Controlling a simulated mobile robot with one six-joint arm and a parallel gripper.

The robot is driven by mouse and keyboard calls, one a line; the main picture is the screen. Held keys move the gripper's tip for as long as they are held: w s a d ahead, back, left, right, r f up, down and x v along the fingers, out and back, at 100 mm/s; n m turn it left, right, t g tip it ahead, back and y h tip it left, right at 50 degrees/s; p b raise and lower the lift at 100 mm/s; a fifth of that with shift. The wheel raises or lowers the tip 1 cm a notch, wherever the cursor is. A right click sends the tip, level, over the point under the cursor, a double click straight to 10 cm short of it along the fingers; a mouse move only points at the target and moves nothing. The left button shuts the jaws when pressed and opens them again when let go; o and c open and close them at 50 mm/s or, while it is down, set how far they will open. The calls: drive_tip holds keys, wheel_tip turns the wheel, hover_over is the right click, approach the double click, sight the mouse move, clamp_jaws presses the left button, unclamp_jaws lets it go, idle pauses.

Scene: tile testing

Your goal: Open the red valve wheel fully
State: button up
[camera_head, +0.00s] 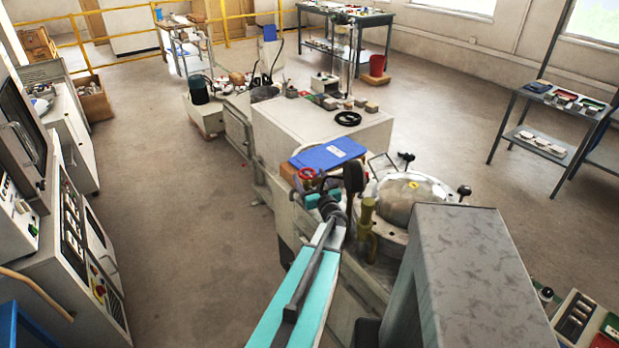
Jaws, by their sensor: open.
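A small red valve wheel (306,174) shows near the middle of the head view, at the near left corner of the machine bench, just below a blue folder. My arm reaches up from the bottom of the picture, and my gripper (322,197) is at its far end, just below and right of the red wheel in the picture. The gripper's teal fingers are small here, and they are apart with nothing seen between them. I cannot tell whether they touch the wheel. Part of the wheel's lower side is hard to make out.
A dark handwheel (353,177) stands close on the right of the gripper. Beyond it is a round metal vessel (408,198) with black knobs. A blue folder (328,152) lies on the bench behind. A grey metal housing (470,270) fills the lower right. Floor is clear on the left.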

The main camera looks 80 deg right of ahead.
drive_tip(key=b+v, duration=0.1)
drive_tip(key=v, duration=0.5)
drive_tip(key=shift+a, duration=0.25)
drive_tip(key=shift+s, duration=0.1)
idle(0.3)
wheel_tip(320, 180, up, 9)
drive_tip(key=m+g+h+b, duration=0.3)
drive_tip(key=m+g+h, duration=0.3)
drive_tip(key=g, duration=0.2)
hover_over(303, 178)
drive_tip(key=s+a, duration=0.2)
drive_tip(key=a, duration=0.2)
drive_tip(key=w+a+f+m+g+y+b, duration=0.2)
drive_tip(key=w+f+m+g+y, duration=0.1)
drive_tip(key=f, duration=0.6)
drive_tip(key=g+y, duration=0.1)
drive_tip(key=g, duration=0.1)
drive_tip(key=shift+w+g+y, duration=0.3)
drive_tip(key=shift+w, duration=0.1)
drive_tip(key=shift+d, duration=0.2)
